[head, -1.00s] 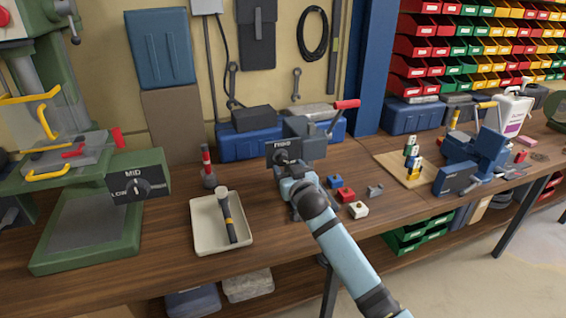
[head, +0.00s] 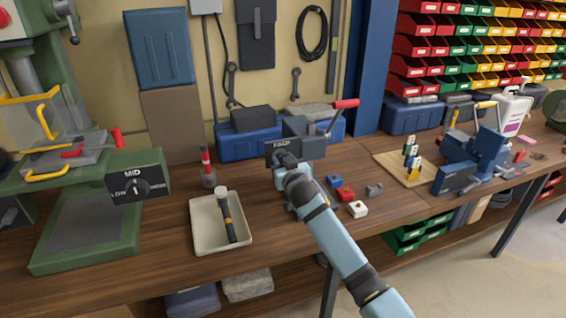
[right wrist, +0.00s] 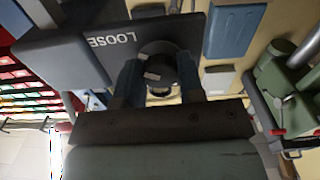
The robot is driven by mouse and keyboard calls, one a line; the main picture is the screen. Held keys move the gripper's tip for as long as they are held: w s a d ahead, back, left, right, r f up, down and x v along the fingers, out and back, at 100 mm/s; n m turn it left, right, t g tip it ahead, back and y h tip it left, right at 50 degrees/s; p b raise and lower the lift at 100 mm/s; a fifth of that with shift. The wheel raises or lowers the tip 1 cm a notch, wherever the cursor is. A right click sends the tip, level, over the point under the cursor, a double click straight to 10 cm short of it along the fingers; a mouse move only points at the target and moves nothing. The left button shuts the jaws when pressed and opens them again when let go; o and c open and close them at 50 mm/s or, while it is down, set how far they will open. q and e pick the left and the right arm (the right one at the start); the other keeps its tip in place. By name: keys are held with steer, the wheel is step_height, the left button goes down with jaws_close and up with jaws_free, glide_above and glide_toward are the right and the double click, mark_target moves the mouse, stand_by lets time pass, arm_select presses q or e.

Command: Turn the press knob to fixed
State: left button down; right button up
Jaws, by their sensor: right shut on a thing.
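The press (head: 305,138) is a grey block with a red-tipped lever on the workbench, a dark label plate (head: 312,147) on its front. My right gripper (head: 287,164) is at the front of that plate, its arm coming in from below. In the right wrist view, its two fingers (right wrist: 160,78) are shut on the round dark press knob (right wrist: 158,68), one on each side. The word LOOSE is on the plate beside the knob. The small word above the gripper in the head view is too blurred to read surely. The knob's pointer is hidden or unclear. My left gripper is not in view.
A tray (head: 197,246) with a hammer stands left of my right arm. Red, blue and white small blocks (head: 346,194) lie close to its right. A green drill press (head: 85,220) with a MID dial is at far left. A blue vise (head: 480,150) stands at right.

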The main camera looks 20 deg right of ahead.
steer(key=shift+n, duration=0.3)
steer(key=shift+d+r+n+p, duration=0.15)
steer(key=shift+n+p, duration=1.55)
steer(key=shift+n, duration=4.05)
steer(key=shift+a+r+n+p, duration=0.1)
steer(key=shift+n+p, duration=1.6)
steer(key=shift+n, duration=4.35)
steer(key=o, duration=0.9)
